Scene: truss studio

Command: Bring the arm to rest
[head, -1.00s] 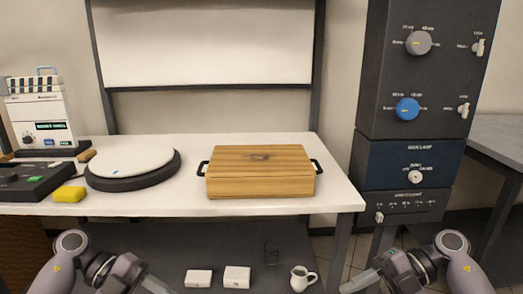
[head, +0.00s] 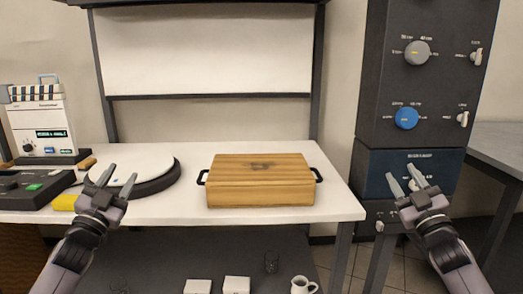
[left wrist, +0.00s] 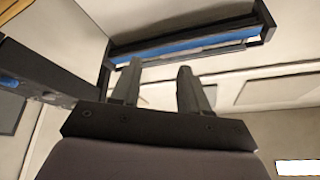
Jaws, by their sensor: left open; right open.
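My left gripper (head: 109,179) is raised, open and empty, with its fingers pointing up. In the head view it overlaps the front of the round turntable at the left of the white table. In the left wrist view its two fingers (left wrist: 157,88) stand apart with nothing between them. My right gripper (head: 404,181) is also raised, open and empty, in front of the dark blue panel of the tall cabinet. No held object shows at either gripper.
A wooden box (head: 262,182) with black handles sits mid-table. A white-topped turntable (head: 145,167), yellow sponge (head: 64,203) and dark control box (head: 30,188) are at left. A tall cabinet (head: 420,100) with knobs stands right. White blocks (head: 236,285) and a jug (head: 301,285) are below.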

